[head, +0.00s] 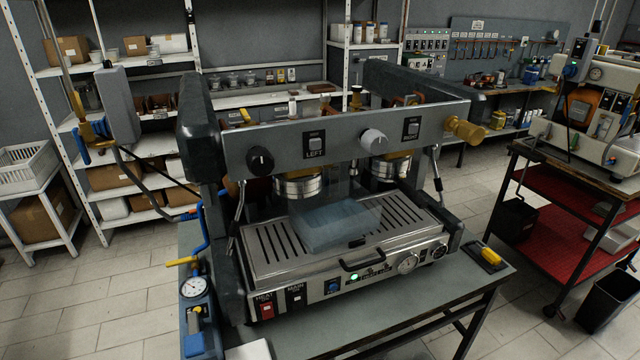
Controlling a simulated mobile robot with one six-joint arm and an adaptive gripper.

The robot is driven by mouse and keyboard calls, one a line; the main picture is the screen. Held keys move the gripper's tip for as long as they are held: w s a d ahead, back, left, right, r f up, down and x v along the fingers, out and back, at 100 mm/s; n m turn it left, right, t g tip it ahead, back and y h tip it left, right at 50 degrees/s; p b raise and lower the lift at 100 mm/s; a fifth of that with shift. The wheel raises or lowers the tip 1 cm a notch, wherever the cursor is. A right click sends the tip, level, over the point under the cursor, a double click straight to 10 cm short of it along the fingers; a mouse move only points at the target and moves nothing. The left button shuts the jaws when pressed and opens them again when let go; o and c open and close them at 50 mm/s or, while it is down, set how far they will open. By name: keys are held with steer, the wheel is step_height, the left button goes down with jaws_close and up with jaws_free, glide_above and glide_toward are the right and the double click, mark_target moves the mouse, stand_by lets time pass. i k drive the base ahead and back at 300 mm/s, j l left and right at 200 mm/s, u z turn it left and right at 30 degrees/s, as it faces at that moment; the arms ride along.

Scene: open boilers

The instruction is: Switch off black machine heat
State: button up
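The black and steel espresso machine (345,130) stands on a grey worktable in the middle of the head view. On its lower front panel, at the left end, is the switch labelled HEAT (266,309). The rocker position of either switch is too small to tell. A green light (354,277) glows further right on the same panel. I cannot make out my gripper in this view.
A see-through bluish shape (335,224) shows over the drip tray (278,248). A blue device with a gauge (193,288) stands close left of the switches. A yellow-handled item (491,256) lies at the table's right. Another machine (590,110) stands on a red-shelved cart.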

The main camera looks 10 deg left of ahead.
mark_target(267, 311)
steer(key=u, duration=1.3)
